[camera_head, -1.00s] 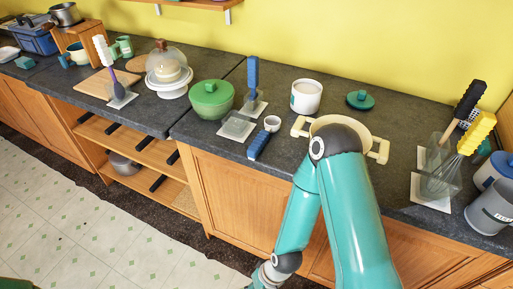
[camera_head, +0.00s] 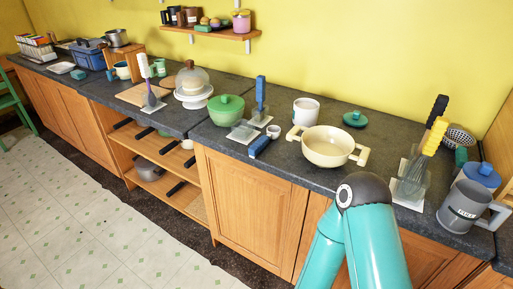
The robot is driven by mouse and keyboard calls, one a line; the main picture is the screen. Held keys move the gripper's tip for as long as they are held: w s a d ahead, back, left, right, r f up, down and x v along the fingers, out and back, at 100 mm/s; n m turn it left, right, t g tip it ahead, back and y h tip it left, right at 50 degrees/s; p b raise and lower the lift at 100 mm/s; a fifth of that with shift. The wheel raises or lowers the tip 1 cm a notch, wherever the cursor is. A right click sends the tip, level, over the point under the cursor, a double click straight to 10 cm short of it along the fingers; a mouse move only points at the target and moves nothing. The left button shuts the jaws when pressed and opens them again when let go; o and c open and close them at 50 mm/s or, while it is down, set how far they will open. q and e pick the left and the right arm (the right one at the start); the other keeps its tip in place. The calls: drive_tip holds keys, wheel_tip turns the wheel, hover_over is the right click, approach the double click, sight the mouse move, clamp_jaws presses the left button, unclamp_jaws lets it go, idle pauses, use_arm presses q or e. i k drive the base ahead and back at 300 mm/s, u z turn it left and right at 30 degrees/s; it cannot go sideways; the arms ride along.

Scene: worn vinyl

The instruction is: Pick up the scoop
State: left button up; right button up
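The scoop appears to be the small white cup with a thick blue handle (camera_head: 260,146). It lies on the dark countertop (camera_head: 225,157) near the front edge, with the handle toward the front left and the cup toward the back right. It is left of the cream two-handled pot (camera_head: 327,147). One of my teal arms rises from the bottom right of the picture, in front of the counter. Its gripper is below the picture, and my other gripper does not show either.
A white canister (camera_head: 306,112) stands behind the pot. Utensils in a clear holder (camera_head: 409,187) and a grey jug (camera_head: 463,207) stand at right.

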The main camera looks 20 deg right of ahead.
sight(274, 131)
drive_tip(key=z, duration=0.15)
drive_tip(key=i, duration=0.9)
drive_tip(key=u, duration=0.05)
